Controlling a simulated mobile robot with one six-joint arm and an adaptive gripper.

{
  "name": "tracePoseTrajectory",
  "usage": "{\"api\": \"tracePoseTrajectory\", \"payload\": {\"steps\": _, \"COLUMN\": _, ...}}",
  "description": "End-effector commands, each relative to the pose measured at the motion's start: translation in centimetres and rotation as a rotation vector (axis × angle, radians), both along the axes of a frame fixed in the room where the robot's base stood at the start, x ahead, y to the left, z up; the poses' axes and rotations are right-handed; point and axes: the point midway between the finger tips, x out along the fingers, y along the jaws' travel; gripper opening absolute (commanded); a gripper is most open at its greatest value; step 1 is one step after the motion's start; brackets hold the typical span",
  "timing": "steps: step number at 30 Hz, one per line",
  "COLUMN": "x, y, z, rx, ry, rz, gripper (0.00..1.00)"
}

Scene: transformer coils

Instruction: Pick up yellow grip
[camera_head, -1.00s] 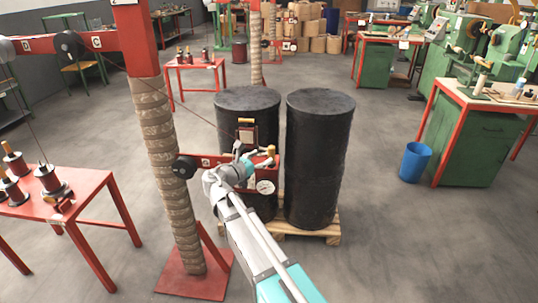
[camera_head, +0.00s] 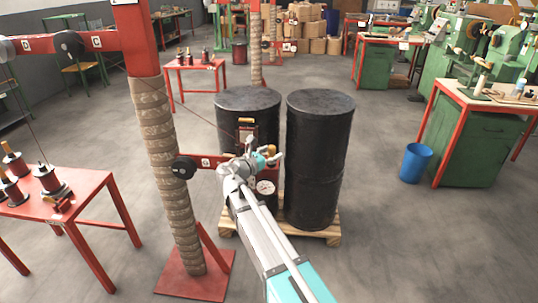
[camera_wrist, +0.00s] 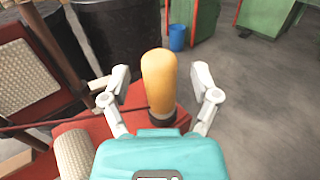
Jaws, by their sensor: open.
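The yellow grip (camera_wrist: 159,80) stands upright on a dark collar at the end of a red arm (camera_wrist: 100,118), in the middle of the wrist view. My gripper (camera_wrist: 160,75) is open, with one pale finger on each side of the grip and a visible gap on both sides. The grip is not shut in. In the head view my gripper (camera_head: 276,157) is at the right end of the red arm, in front of the black drums, and mostly covers the grip there.
Two black drums (camera_head: 318,165) stand on a wooden pallet (camera_head: 318,237) close behind. A wrapped post (camera_head: 165,160) stands left of my arm. A dial gauge (camera_head: 265,187) sits just below my gripper. A blue bin (camera_head: 415,162) and open floor lie to the right.

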Motion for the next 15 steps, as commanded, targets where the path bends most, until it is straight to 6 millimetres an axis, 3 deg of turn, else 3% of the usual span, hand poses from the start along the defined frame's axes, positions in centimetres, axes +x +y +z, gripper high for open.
{"api": "tracePoseTrajectory", "payload": {"steps": 5, "x": -0.01, "y": -0.01, "z": 0.00, "rx": 0.000, "ry": 0.000, "rz": 0.000, "gripper": 0.77}}
{"api": "tracePoseTrajectory", "payload": {"steps": 15, "x": -0.01, "y": 0.00, "z": 0.00, "rx": 0.000, "ry": 0.000, "rz": 0.000, "gripper": 0.13}}
